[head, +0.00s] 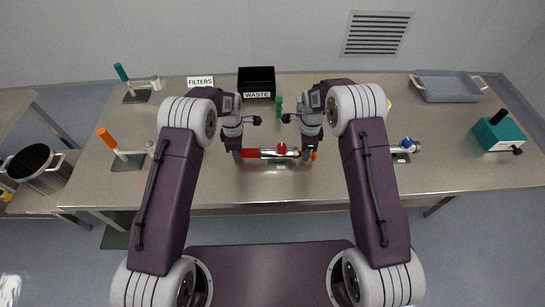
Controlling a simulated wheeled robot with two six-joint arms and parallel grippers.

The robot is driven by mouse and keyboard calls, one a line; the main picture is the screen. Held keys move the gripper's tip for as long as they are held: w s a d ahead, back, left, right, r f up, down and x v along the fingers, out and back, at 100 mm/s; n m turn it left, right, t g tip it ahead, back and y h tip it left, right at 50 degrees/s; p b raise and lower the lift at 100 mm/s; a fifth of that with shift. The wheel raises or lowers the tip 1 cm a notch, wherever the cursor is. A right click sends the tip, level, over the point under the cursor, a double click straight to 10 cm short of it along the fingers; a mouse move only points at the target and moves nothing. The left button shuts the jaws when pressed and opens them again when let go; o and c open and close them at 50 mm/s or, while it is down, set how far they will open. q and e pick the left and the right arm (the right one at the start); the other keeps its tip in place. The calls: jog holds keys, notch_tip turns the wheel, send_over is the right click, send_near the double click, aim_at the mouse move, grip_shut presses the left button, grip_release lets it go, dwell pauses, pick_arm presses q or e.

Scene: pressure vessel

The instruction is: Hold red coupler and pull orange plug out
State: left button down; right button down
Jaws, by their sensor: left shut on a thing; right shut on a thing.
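A horizontal assembly lies near the middle of the bench, with the red coupler (252,153) at its left and a silvery metal body (269,154) to the right. A small red knob (282,148) sits on top of the metal body. My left gripper (238,154) is shut on the left end of the red coupler. The orange plug (313,155) shows as a small patch at the right end. My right gripper (307,154) is shut on it and hides most of it. Whether the plug touches the metal body cannot be told.
Behind the arms are a black waste bin (256,82), a green object (279,106) and a filters sign (200,82). Orange-topped (107,138) and teal-topped (121,73) stands are left. A grey tray (448,87) and teal box (498,132) are right.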

jog(key=shift+s+d+f, duration=0.1)
jog(key=shift+d+f, duration=0.1)
jog(key=shift+d, duration=1.4)
jog(key=shift+s+d+f, duration=0.1)
jog(key=shift+d+f, duration=0.1)
jog(key=shift+d, duration=1.4)
notch_tip(320, 180, up, 9)
pick_arm(q)
jog(key=c, duration=0.9)
grip_release()
jog(key=shift+c, duration=0.2)
notch_tip(320, 180, up, 12)
